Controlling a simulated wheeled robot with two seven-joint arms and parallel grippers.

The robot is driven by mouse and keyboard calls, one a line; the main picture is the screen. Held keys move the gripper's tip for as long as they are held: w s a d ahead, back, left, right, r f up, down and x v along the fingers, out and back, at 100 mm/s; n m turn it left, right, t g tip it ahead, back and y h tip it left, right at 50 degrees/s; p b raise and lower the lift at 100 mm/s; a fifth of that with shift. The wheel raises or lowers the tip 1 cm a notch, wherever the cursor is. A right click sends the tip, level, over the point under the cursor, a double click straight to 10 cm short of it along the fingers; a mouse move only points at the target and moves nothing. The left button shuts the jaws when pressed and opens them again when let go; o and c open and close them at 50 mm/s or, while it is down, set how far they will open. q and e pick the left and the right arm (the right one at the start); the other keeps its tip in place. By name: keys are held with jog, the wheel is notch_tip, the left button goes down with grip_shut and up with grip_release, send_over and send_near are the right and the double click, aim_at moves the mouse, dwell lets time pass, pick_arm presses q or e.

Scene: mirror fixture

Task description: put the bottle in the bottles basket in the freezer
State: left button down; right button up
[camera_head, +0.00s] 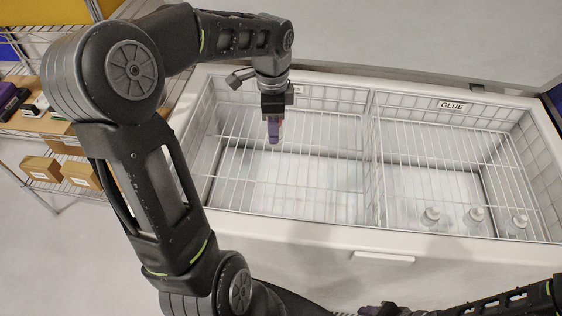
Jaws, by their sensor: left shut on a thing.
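The open chest freezer (300,233) has two wire baskets side by side. My left gripper (274,137) points down over the left basket (335,190), its purple fingers shut. The bottle between them is almost wholly hidden by the fingers; only a thin pale sliver shows beside them. The left basket looks empty.
A wire divider (371,150) separates the baskets. The label (297,90) behind the left basket is partly hidden by my left gripper. The raised lid edge (400,75) runs along the back. A wire shelf with cardboard boxes (80,174) stands at the left.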

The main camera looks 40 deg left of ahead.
pick_arm(q)
notch_tip(320, 180, down, 8)
jog(key=b, duration=0.6)
jog(key=shift+w+b, duration=0.2)
jog(key=shift+b, duration=0.2)
jog(key=shift+r, duration=0.15)
notch_tip(320, 180, down, 6)
jog(key=shift+f, duration=0.15)
jog(key=shift+f, duration=1.9)
jog(key=shift+f+b, duration=0.1)
jog(key=shift+b, duration=0.2)
